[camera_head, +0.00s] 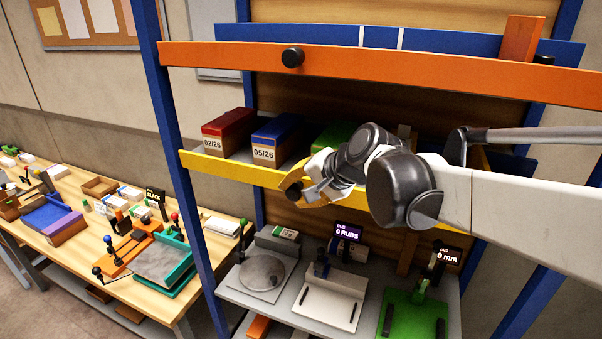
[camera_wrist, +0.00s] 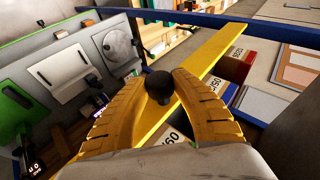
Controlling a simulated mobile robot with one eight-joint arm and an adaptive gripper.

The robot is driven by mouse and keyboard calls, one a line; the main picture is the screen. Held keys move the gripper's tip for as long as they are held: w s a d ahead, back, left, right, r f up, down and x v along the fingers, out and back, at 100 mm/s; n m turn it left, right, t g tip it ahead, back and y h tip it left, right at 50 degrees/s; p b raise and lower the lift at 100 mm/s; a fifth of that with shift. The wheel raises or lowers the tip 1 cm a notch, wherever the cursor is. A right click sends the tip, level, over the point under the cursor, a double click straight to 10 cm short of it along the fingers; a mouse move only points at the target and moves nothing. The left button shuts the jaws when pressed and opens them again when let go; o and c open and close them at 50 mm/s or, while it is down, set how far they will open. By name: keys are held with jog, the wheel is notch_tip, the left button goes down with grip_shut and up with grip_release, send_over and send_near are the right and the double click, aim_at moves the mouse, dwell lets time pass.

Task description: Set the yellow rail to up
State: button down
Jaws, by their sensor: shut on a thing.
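The yellow rail (camera_head: 226,168) runs across the front of the shelf that holds the boxes, below the orange rail. It also shows in the wrist view (camera_wrist: 208,62) as a long diagonal bar. Its black knob (camera_wrist: 159,86) sits between the two yellow fingers of my gripper (camera_wrist: 160,82). My gripper (camera_head: 296,189) is shut on this knob in front of the rail. My arm and gripper hide the rail's middle and much of its right part in the head view.
The orange rail (camera_head: 400,75) with a black knob (camera_head: 292,58) crosses above. Behind the yellow rail stand a red box (camera_head: 229,126), a blue box (camera_head: 277,133) and a green box (camera_head: 330,134). Devices stand on the grey shelf (camera_head: 235,283) below. A cluttered bench (camera_head: 75,245) is at left.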

jog(key=shift+w+r+g, duration=0.15)
jog(key=shift+g, duration=0.35)
jog(key=c, duration=1)
grip_release()
jog(key=shift+w, duration=0.1)
jog(key=v, duration=1.2)
jog(key=s+d+f+n+h+b, duration=0.1)
jog(key=s+d+f+b, duration=0.4)
jog(key=f+b, duration=0.6)
jog(key=s+d+f+n+h+b, duration=0.2)
jog(key=s+d+f+b, duration=0.3)
jog(key=f+b, duration=0.6)
jog(key=s+d+f+n+t+h+b, duration=0.1)
jog(key=s+d+f+h+b, duration=0.3)
jog(key=f+b, duration=0.7)
jog(key=shift+s+d+f+n, duration=0.15)
jog(key=shift+s+d+f, duration=0.35)
jog(key=shift+f, duration=2.35)
jog(key=shift+s+d+f+n, duration=0.2)
jog(key=shift+s+f, duration=0.5)
jog(key=shift+f, duration=2.15)
jog(key=shift+s+d+f+n, duration=0.15)
jog(key=shift+s+d+f, duration=0.35)
jog(key=shift+f, duration=2.35)
